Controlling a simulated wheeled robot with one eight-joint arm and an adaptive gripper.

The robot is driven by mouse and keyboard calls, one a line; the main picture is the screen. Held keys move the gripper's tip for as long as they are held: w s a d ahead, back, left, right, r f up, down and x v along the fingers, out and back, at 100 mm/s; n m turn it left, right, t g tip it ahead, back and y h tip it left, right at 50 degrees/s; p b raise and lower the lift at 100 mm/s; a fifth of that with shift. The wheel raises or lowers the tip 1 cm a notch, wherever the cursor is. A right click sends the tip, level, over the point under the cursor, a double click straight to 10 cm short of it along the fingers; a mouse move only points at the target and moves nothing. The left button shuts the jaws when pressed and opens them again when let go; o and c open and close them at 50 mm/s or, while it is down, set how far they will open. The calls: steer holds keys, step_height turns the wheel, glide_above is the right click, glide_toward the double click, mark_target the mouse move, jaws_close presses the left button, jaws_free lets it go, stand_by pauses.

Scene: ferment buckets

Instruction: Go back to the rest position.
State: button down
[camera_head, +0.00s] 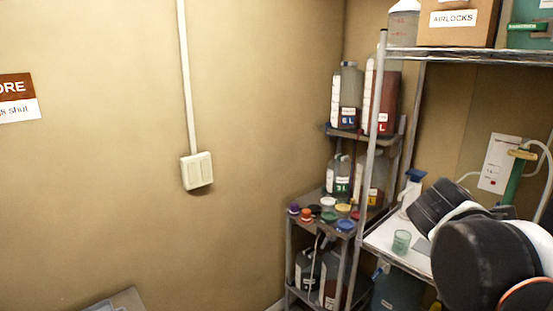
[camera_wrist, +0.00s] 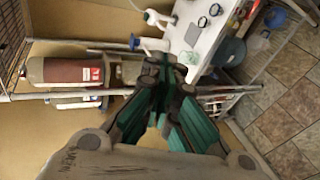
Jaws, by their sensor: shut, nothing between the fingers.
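My gripper (camera_wrist: 172,72) shows in the wrist view with its dark fingers and teal pads. It is shut and empty, its tips in front of a metal shelf post. In the head view my arm's black and white links fill the lower right corner; my gripper cannot be made out there.
In the head view a metal rack (camera_head: 373,150) holds jugs. Coloured caps lie on a lower shelf (camera_head: 318,222). A white worktop (camera_head: 400,250) with a small green cup (camera_head: 401,242) lies beside my arm. A cardboard box (camera_head: 457,22) sits above. Tiled floor (camera_wrist: 285,125) shows right in the wrist view.

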steer(key=s+a+f+m+g+y+b, duration=0.1)
steer(key=s+a+f+m+y+b, duration=0.2)
steer(key=f, duration=0.6)
steer(key=s+a+f+m+g+y+b, duration=0.1)
steer(key=s+a+f+m+y+b, duration=0.2)
steer(key=s+a+f, duration=0.4)
steer(key=s+a+f+m+y+b, duration=0.2)
steer(key=s+a+f+m+b, duration=0.2)
steer(key=f, duration=0.6)
steer(key=shift+s+a+f+g+y, duration=0.3)
steer(key=shift+s+a+g+y, duration=0.1)
steer(key=shift+s+a, duration=0.55)
steer(key=shift+w+a, duration=0.1)
steer(key=shift+w, duration=0.15)
